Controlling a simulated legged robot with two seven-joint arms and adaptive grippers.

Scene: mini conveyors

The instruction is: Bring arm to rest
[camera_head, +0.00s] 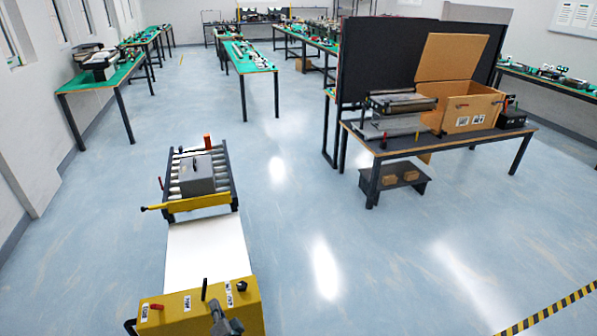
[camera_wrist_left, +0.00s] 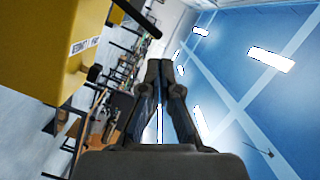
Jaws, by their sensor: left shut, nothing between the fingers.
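My left gripper (camera_head: 217,308) shows at the bottom of the head view, in front of the yellow conveyor housing (camera_head: 165,312). In the left wrist view my left gripper (camera_wrist_left: 160,68) has its two dark fingers meeting at the tips, with nothing between them. The yellow housing (camera_wrist_left: 45,40) fills the upper left of that view, to the side of the fingers. I cannot tell the exact gap between gripper and housing. My right gripper is in neither view.
A white belt (camera_head: 207,250) runs from the housing to a roller section (camera_head: 222,157) bearing a grey box (camera_head: 197,176). A yellow bar (camera_head: 190,203) crosses between them. On the right, a table (camera_head: 480,139) holds an open cardboard box (camera_head: 465,105). The floor (camera_head: 310,215) between is clear.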

